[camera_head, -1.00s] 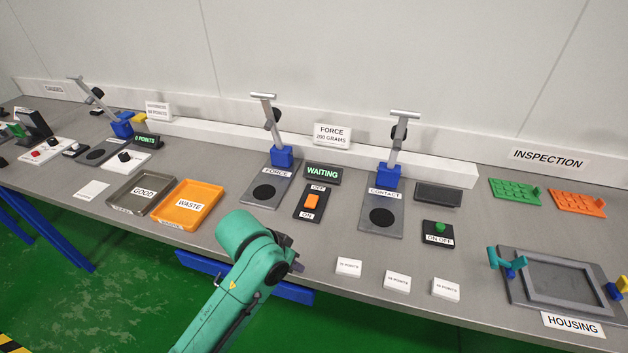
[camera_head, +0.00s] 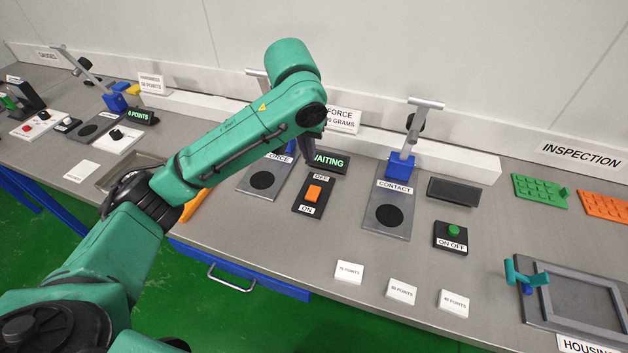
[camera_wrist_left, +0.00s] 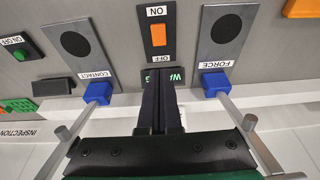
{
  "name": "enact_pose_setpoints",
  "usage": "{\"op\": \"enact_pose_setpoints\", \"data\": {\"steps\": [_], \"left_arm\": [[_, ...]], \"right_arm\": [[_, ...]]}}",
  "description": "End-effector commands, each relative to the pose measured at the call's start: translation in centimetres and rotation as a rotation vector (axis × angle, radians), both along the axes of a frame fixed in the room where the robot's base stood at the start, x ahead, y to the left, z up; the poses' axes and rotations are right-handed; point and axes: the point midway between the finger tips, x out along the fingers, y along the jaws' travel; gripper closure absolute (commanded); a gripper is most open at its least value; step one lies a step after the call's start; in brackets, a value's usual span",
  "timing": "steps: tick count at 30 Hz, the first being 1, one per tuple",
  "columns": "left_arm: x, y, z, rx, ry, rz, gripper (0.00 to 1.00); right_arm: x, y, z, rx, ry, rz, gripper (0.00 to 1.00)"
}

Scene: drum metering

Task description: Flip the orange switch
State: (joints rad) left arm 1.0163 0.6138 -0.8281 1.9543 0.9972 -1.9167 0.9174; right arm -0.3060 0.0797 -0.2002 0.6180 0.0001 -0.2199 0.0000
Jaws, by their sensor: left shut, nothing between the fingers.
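The orange switch (camera_head: 314,193) sits on a dark plate (camera_head: 303,208) on the bench, with OFF marked at its far end and ON at its near end. In the left wrist view the orange switch (camera_wrist_left: 158,35) shows upside down, beyond the fingertips. My left gripper (camera_head: 308,163) points down near the WAITING display (camera_head: 328,162), behind the switch and at the OFF end. In the left wrist view its fingers (camera_wrist_left: 160,85) are together and empty, partly covering the display. They look apart from the switch. My right gripper is not in view.
The FORCE stand (camera_head: 262,180) is left of the switch and the CONTACT stand (camera_head: 388,210) right of it; both have upright posts. The bench in front of the switch is clear.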

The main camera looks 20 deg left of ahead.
Motion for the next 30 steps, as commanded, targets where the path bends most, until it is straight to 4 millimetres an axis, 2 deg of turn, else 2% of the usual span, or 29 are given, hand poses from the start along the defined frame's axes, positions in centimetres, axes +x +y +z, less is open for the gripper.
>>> {"op": "enact_pose_setpoints", "data": {"steps": [5, 18, 21, 25, 30], "left_arm": [[0.3, 0.0, -1.1, 0.0, 0.002, 0.0, 1.0], [2.9, -0.2, -9.9, 0.001, 0.002, -0.001, 1.0], [2.9, -0.1, -11.7, 0.001, 0.001, -0.002, 1.0], [2.9, -0.2, -13.2, 0.001, 0.0, -0.003, 1.0], [2.9, -0.2, -13.7, 0.0, -0.002, -0.003, 1.0]], "right_arm": [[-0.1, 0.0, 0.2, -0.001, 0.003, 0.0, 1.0], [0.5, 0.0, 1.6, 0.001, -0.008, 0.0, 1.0], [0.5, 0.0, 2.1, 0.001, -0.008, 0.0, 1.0], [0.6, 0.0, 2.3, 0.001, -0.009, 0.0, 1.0], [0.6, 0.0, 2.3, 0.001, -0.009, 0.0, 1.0]]}}
